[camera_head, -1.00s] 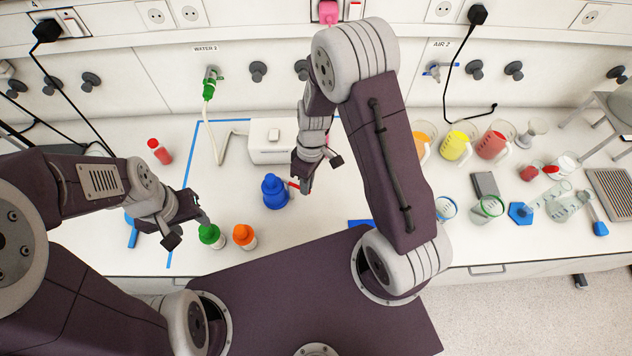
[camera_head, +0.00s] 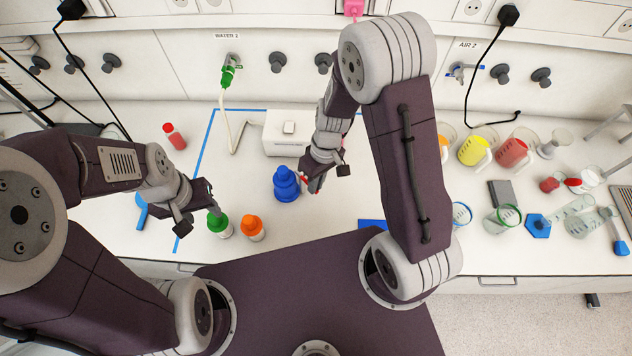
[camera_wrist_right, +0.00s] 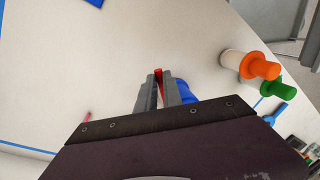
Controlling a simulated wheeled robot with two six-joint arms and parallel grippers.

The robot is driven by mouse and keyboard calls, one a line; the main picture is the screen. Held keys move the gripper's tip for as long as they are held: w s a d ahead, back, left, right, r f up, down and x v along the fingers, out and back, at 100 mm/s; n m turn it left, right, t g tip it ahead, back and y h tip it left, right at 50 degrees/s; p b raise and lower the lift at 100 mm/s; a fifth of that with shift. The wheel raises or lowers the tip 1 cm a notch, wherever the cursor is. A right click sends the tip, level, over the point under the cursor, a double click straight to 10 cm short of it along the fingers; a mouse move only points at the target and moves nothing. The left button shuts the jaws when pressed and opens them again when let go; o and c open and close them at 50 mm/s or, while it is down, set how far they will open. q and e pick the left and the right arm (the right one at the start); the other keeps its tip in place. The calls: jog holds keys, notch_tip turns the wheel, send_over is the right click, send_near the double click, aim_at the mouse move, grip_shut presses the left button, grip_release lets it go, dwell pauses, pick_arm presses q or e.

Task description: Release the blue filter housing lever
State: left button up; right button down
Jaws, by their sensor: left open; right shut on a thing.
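The blue filter housing (camera_head: 286,186) stands upright on the white bench in the head view. In the right wrist view the blue housing (camera_wrist_right: 188,90) shows partly behind the right-hand finger. My right gripper (camera_head: 313,186) is just right of the housing. It is shut on the red lever, whose red end (camera_wrist_right: 158,75) shows between the two fingertips in the wrist view. The fingers hide most of the lever, so its angle cannot be told. My left gripper (camera_head: 199,214) is open and empty, at the left near the green-capped bottle (camera_head: 219,225).
An orange-capped bottle (camera_head: 252,228) stands in front of the housing, beside the green-capped one. A white box (camera_head: 284,146) is behind the housing. A red-capped bottle (camera_head: 173,136) is at the left. Jugs and glassware fill the right side. Bare bench lies left of the housing.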

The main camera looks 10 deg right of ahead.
jog(key=shift+w, duration=0.1)
jog(key=c, duration=1.5)
grip_release()
jog(key=shift+r, duration=0.1)
notch_tip(320, 180, up, 9)
jog(key=d, duration=0.1)
jog(key=shift+w+d+b, duration=0.25)
jog(key=shift+w+b, duration=0.1)
